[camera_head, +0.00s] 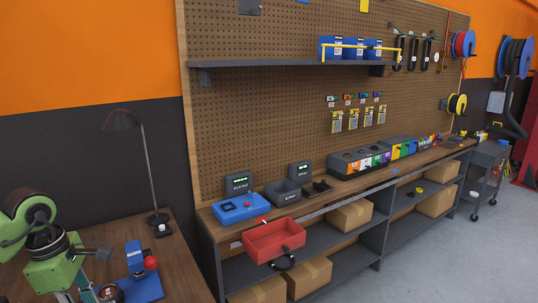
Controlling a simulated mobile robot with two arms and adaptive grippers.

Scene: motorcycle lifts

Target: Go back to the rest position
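A green and dark jointed shape (50,262) fills the lower left corner, cut off by the frame edge. I cannot tell whether it is part of my arm or a machine at the wooden desk (180,262).
A long workbench (345,187) runs along the pegboard wall, with cardboard boxes (350,215) below. A red bin (274,240) juts past its front edge. A lamp (148,160) and a blue device with a red ball (143,285) stand on the desk. Floor at right (440,265) is clear.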

